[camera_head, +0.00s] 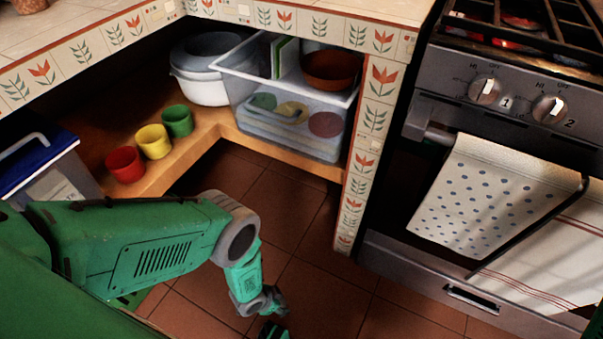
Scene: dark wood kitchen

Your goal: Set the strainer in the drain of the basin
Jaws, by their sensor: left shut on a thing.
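My left arm comes in from the left, and my left gripper (272,329) is at the bottom edge, above the tiled floor. Only its upper part shows; the picture cuts off the fingertips. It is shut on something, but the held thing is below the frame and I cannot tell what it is. I do not see the strainer, the sink basin or its drain in this view. My right gripper is out of view.
A tiled counter (105,40) runs above an open wooden shelf with red (125,164), yellow (153,141) and green (177,121) cups, white pots (198,88) and a clear bin (290,130). A stove (470,95) with a dotted towel (487,195) stands right. The floor (320,295) between is clear.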

